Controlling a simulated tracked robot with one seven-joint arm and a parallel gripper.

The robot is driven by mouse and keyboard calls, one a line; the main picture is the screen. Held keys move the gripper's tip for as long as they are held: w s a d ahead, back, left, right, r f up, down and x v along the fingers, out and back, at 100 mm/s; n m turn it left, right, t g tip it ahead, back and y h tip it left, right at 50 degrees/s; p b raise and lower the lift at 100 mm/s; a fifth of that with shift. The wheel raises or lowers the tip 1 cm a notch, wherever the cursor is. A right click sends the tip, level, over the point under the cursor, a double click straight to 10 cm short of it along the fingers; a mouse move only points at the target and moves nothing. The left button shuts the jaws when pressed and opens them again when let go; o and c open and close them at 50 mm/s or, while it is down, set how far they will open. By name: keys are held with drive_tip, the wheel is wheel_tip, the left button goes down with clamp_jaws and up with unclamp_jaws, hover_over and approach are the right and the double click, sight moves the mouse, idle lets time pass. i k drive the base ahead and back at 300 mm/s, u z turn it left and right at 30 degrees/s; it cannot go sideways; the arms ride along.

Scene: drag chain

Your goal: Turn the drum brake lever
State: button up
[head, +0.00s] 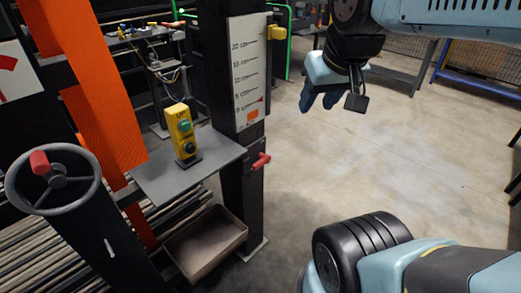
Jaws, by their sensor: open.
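A short red-handled lever (261,160) sticks out from the lower part of a dark upright post (242,195). It appears to be the brake lever, though no label on it can be read. My gripper (319,101) hangs in the air at upper right, above and to the right of the lever and well apart from it. Its dark blue fingers point down, are open and hold nothing. A black block on my wrist shows beside them.
A yellow button box (181,132) stands on a grey shelf (165,178) left of the post. A handwheel (50,208) with a red knob is at far left. A brown bin (207,243) sits below the shelf. The floor (340,170) right of the post is clear.

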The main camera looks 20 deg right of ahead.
sight(266, 158)
drive_tip(key=i, duration=0.4)
drive_tip(key=z, duration=0.2)
drive_tip(key=k, duration=0.9)
drive_tip(key=u, duration=0.1)
drive_tip(key=i, duration=0.9)
drive_tip(key=u, duration=1.1)
